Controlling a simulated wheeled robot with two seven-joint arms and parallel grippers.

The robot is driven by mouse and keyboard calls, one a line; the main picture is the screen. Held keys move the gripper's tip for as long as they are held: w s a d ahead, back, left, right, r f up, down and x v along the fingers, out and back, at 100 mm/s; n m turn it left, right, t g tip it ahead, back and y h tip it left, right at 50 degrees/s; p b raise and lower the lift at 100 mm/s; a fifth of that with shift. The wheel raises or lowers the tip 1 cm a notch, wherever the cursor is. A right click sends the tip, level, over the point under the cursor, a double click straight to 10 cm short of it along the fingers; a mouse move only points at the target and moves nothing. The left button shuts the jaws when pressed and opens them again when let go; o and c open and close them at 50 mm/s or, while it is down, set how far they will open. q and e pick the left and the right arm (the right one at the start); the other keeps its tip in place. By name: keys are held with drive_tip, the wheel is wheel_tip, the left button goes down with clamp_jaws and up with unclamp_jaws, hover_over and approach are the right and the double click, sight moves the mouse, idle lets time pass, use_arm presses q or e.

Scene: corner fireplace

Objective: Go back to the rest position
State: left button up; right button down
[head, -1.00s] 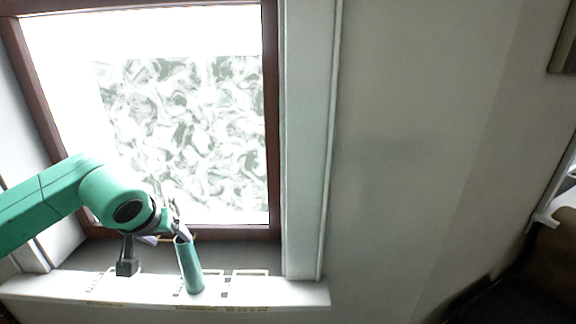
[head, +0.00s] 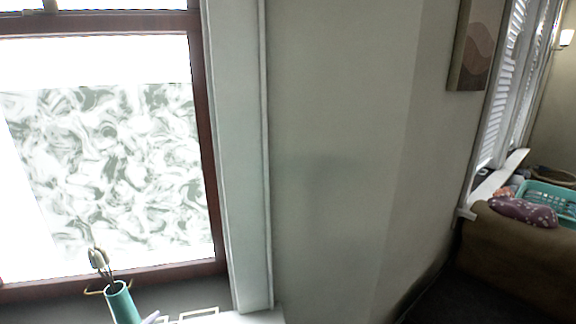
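Neither of my grippers shows in the head view, and no part of my arms can be made out. A teal cylindrical holder (head: 121,303) stands at the bottom left by the window, cut off by the lower picture edge. Spoon-like utensils (head: 100,262) stick up out of it. A pale lavender thing (head: 150,317) shows just right of the holder, mostly cut off.
A window with a brown frame (head: 207,150) fills the left. A bare pale wall (head: 345,130) takes the middle. At the right are a framed picture (head: 473,45), a brown sofa (head: 515,255), a purple patterned cushion (head: 523,211) and a teal basket (head: 550,200).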

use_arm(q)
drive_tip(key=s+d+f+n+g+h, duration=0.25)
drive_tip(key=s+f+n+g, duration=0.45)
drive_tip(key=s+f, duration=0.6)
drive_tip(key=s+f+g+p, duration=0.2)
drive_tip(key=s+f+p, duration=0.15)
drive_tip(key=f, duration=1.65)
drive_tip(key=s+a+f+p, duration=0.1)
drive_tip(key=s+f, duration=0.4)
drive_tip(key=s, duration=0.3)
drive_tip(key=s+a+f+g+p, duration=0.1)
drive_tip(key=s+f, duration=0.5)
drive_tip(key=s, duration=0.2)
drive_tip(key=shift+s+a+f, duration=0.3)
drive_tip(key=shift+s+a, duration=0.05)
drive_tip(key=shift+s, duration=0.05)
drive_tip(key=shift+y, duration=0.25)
